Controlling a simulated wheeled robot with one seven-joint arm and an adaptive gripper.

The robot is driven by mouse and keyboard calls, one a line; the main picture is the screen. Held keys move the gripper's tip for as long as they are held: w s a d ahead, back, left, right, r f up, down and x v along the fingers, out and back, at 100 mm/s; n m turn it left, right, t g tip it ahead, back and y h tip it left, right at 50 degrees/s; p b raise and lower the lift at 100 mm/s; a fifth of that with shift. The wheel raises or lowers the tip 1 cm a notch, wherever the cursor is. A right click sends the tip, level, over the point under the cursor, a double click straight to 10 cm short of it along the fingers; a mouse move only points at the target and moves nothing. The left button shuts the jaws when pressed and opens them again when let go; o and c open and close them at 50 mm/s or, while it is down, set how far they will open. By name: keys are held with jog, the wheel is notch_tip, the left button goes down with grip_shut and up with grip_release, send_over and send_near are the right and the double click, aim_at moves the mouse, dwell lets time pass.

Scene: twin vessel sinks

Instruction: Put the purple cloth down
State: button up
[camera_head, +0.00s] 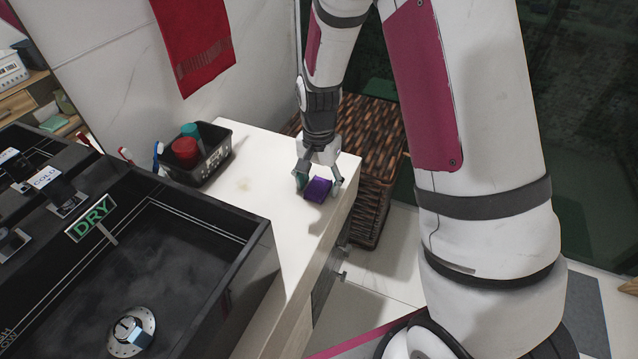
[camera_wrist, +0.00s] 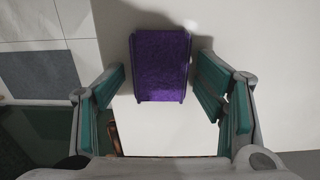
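The purple cloth (camera_head: 317,190) is a small folded block. It appears to lie on the white counter (camera_head: 262,190), near the counter's right edge. My gripper (camera_head: 318,185) is over it, with one finger on each side. In the wrist view the cloth (camera_wrist: 161,68) sits between the two green-padded fingers of my gripper (camera_wrist: 160,78). A gap shows between the cloth and each finger, so the gripper is open and not holding it. The cloth's underside is hidden.
A black basket (camera_head: 207,165) with red and teal items stands at the counter's back left. A black sink (camera_head: 165,255) with a DRY sign (camera_head: 91,219) is at left. A woven hamper (camera_head: 372,140) stands right of the counter. Counter space left of the cloth is clear.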

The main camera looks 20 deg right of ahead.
aim_at(319, 186)
notch_tip(319, 186, up, 12)
jog(key=r+p, duration=0.1)
jog(key=s+r+n+t, duration=0.1)
jog(key=s+r+n, duration=0.3)
jog(key=s+r, duration=0.8)
jog(key=s+r+n+t, duration=0.1)
jog(key=s+n, duration=0.4)
jog(key=s, duration=1.2)
jog(key=shift+s+r, duration=0.15)
jog(key=shift+r, duration=0.1)
jog(key=shift+a, duration=0.1)
notch_tip(319, 186, up, 10)
jog(key=t+p, duration=0.2)
jog(key=p, duration=0.6)
jog(key=shift+f+p, duration=0.15)
jog(key=shift+p, duration=0.15)
jog(key=shift+o, duration=0.6)
